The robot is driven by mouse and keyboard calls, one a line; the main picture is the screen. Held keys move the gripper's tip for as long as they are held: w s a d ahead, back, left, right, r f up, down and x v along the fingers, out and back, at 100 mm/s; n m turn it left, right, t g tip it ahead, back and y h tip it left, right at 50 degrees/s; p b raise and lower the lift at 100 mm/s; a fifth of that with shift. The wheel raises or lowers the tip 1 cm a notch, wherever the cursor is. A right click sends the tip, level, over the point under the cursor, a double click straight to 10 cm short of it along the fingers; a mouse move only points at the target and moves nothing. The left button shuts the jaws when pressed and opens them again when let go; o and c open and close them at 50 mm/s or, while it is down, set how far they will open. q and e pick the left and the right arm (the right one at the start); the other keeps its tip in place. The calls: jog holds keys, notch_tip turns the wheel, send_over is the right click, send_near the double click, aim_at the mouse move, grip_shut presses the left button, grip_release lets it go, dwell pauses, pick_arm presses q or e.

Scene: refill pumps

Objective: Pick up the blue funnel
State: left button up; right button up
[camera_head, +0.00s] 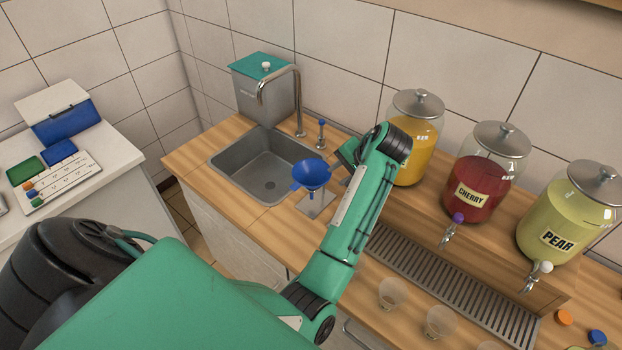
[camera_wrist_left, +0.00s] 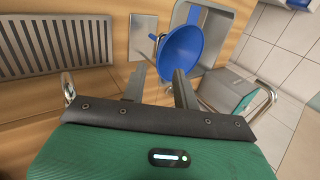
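The blue funnel (camera_head: 311,173) stands upright, mouth up, over a small metal plate (camera_head: 327,207) on the wooden counter, right of the sink. It also shows in the left wrist view as a blue bowl (camera_wrist_left: 180,50) just beyond the fingertips. My left gripper (camera_head: 345,157) is close to the funnel's right side in the head view. In the left wrist view its two fingers (camera_wrist_left: 160,78) are spread, with nothing held between them. The funnel's lower stem is partly hidden. My right gripper does not show.
Jars of orange, red cherry (camera_head: 485,180) and pear drink (camera_head: 568,215) stand along the back right. A slotted drip tray (camera_head: 430,275) and clear cups (camera_head: 392,292) lie in front. The sink (camera_head: 265,170) and curved faucet (camera_head: 298,100) are left of the funnel.

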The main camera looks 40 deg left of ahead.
aim_at(322, 183)
pick_arm(q)
jog(key=p+x, duration=0.2)
jog(key=x, duration=0.3)
jog(key=p+x, duration=0.2)
jog(key=x, duration=0.3)
jog(key=shift+w+a, duration=0.2)
jog(key=shift+w, duration=0.05)
jog(key=shift+a+f+p, duration=0.1)
jog(key=shift+f+p, duration=0.05)
jog(key=shift+p, duration=0.15)
jog(key=shift+f, duration=0.1)
jog(key=shift+c, duration=0.4)
grip_shut()
